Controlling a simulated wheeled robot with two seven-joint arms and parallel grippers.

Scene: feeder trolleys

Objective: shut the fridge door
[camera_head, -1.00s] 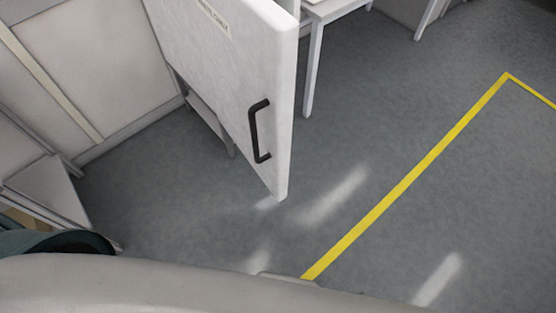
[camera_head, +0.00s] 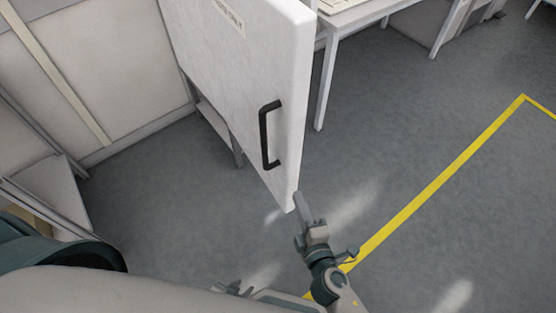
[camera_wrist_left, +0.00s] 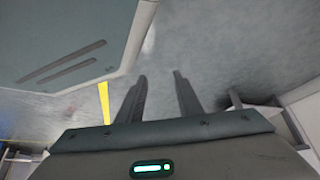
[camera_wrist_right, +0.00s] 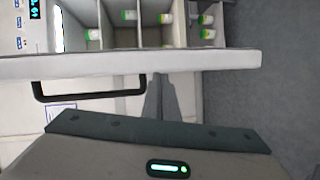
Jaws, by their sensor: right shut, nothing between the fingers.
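The white fridge door (camera_head: 225,75) stands open in the head view, its black handle (camera_head: 265,135) facing me. My right gripper (camera_head: 299,198) is shut and empty, its tips by the door's lower free corner. In the right wrist view the shut fingers (camera_wrist_right: 157,78) reach the door's edge (camera_wrist_right: 215,62), to the right of the handle (camera_wrist_right: 85,92); I cannot tell whether they touch. Beyond the edge are open fridge shelves (camera_wrist_right: 150,37). My left gripper (camera_head: 232,288) is low in the head view; its fingers (camera_wrist_left: 160,75) are apart and empty in the left wrist view.
Several bottles with green parts (camera_wrist_right: 165,18) stand on the shelves. A white table (camera_head: 350,22) is behind the door. Grey floor with a yellow line (camera_head: 440,180) is clear to the right. Pale wall panels (camera_head: 95,65) stand at the left.

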